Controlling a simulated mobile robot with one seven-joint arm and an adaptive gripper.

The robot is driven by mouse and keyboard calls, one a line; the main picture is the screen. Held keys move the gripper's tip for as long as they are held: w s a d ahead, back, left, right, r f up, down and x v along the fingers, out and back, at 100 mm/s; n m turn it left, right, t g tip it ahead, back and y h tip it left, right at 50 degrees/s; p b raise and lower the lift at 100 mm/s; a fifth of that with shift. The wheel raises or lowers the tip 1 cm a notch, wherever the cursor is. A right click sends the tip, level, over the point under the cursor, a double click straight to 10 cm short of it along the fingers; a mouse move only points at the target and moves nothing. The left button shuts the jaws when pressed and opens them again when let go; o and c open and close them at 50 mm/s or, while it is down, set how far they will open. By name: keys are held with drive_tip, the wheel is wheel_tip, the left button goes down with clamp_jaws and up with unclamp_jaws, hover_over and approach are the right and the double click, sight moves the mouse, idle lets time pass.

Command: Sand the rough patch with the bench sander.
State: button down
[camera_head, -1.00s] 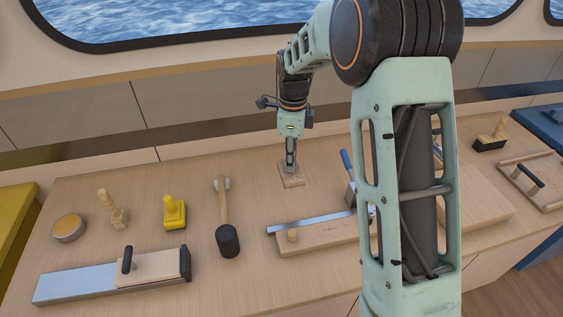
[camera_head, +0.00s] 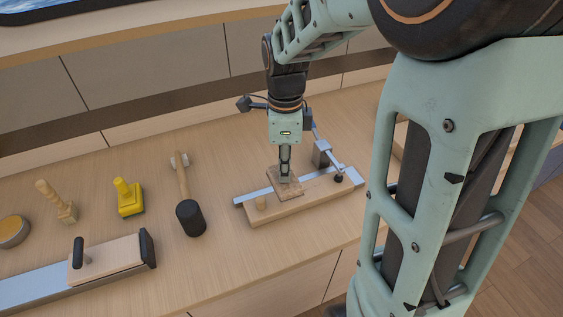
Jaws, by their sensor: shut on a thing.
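My gripper (camera_head: 285,172) points straight down and is shut on the upright grip of a flat, square wooden block (camera_head: 288,192), which I take to be the bench sander. The block is over the middle of a long wooden board (camera_head: 315,194). It looks to rest on the board or just above it; I cannot tell which.
A black-headed mallet (camera_head: 190,216), a yellow block (camera_head: 129,205), a wooden-handled brush (camera_head: 60,205), a round tin (camera_head: 12,232) and a handled board on a metal plate (camera_head: 110,258) lie left. My arm hides the right.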

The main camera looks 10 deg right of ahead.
drive_tip(key=f+b, duration=0.2)
drive_tip(key=f, duration=0.1)
drive_tip(key=f+b, duration=0.1)
drive_tip(key=shift+w+d+f, duration=0.1)
drive_tip(key=shift+d+f, duration=0.15)
drive_tip(key=shift+d, duration=0.05)
drive_tip(key=d, duration=0.3)
drive_tip(key=w+d, duration=0.1)
drive_tip(key=d, duration=0.3)
drive_tip(key=w+d+p, duration=0.1)
drive_tip(key=d, duration=0.2)
drive_tip(key=shift+d+r, duration=0.2)
drive_tip(key=shift+d, duration=0.15)
drive_tip(key=shift+w+f, duration=0.1)
drive_tip(key=shift+f, duration=0.7)
drive_tip(key=shift+f, duration=0.25)
